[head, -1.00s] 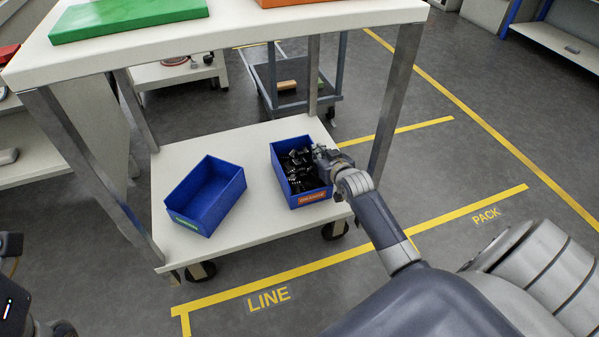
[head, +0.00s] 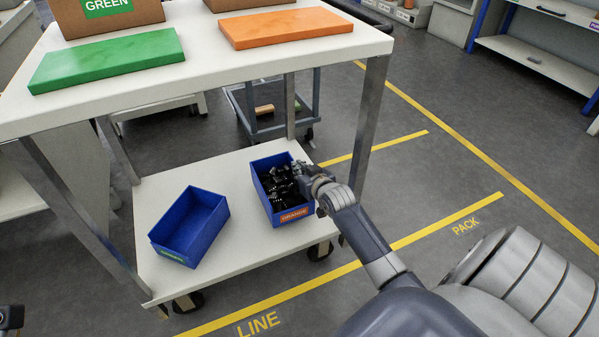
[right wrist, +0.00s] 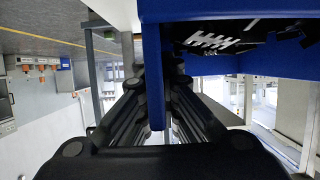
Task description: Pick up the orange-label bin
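The orange-label bin (head: 264,204) is a blue open box with an orange label on its front wall. It holds several black connectors and stands on the lower shelf of a white cart. My right gripper (head: 300,170) is at its right wall in the head view. In the right wrist view, the fingers of my right gripper (right wrist: 154,75) lie on both sides of the bin's blue wall (right wrist: 154,108) and appear closed on it. Connectors show inside the bin at upper right there.
An empty blue bin (head: 203,216) with a green label stands to the left on the same shelf (head: 235,248). The tabletop (head: 205,48) above carries a green panel (head: 110,60), an orange panel (head: 285,27) and cardboard boxes. A metal post (head: 366,120) stands right of the gripper.

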